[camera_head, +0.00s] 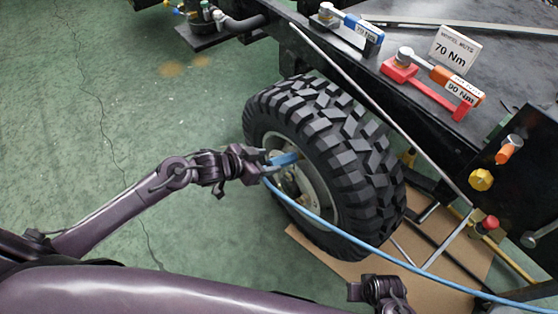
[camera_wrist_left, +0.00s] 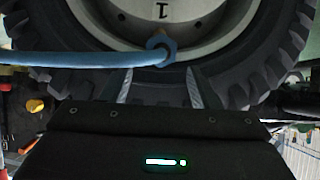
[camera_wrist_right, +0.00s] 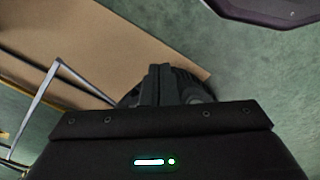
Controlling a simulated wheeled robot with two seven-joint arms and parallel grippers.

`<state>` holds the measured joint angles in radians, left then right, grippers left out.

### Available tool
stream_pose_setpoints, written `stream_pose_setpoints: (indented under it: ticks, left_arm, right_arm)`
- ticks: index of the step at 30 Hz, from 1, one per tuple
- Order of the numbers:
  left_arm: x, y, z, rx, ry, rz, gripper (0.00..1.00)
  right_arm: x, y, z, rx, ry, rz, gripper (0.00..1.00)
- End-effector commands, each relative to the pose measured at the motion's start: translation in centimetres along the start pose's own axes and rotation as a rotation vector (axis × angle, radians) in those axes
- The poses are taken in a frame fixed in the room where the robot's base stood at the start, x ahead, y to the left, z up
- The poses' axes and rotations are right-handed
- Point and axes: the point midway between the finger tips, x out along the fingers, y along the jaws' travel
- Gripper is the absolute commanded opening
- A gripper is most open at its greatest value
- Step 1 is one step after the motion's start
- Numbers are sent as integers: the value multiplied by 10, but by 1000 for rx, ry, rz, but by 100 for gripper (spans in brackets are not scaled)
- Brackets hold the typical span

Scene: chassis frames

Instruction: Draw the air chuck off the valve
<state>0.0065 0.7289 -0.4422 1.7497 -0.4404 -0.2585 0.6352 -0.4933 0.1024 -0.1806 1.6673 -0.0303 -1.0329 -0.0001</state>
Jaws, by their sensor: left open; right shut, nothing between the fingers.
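The blue air chuck (camera_head: 284,158) is at the wheel's rim, with its blue hose (camera_head: 330,228) running down to the right. In the left wrist view the chuck (camera_wrist_left: 160,48) has a faceted head against the pale rim; the valve under it is hidden. My left gripper (camera_head: 268,165) is at the hub side of the wheel, close to the chuck. Its two fingers (camera_wrist_left: 160,78) are open with a gap between them, and the chuck shows just beyond their tips. My right gripper (camera_head: 380,290) is low at the front, shut and empty; its fingers (camera_wrist_right: 165,88) are together.
The knobbly black tyre (camera_head: 330,140) stands beside the dark chassis. A brown board (camera_head: 305,245) lies under it on the green floor. Blue (camera_head: 350,25) and red (camera_head: 430,85) tool holders and a 70 Nm sign (camera_head: 453,50) sit on the chassis. The floor at left is clear.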

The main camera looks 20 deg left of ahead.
Motion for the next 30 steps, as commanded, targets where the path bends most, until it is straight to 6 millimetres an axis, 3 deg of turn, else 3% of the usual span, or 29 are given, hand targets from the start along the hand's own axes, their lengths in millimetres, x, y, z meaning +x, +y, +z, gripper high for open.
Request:
stream_pose_setpoints:
  ticks: [15,30]
  left_arm:
    - [22,1,2,0,0,1,55]
    - [54,0,0,0,1,0,55]
  right_arm:
    - [-60,-9,-15,-25,-16,-10,0]
    - [-110,-14,-16,-45,-30,-13,0]
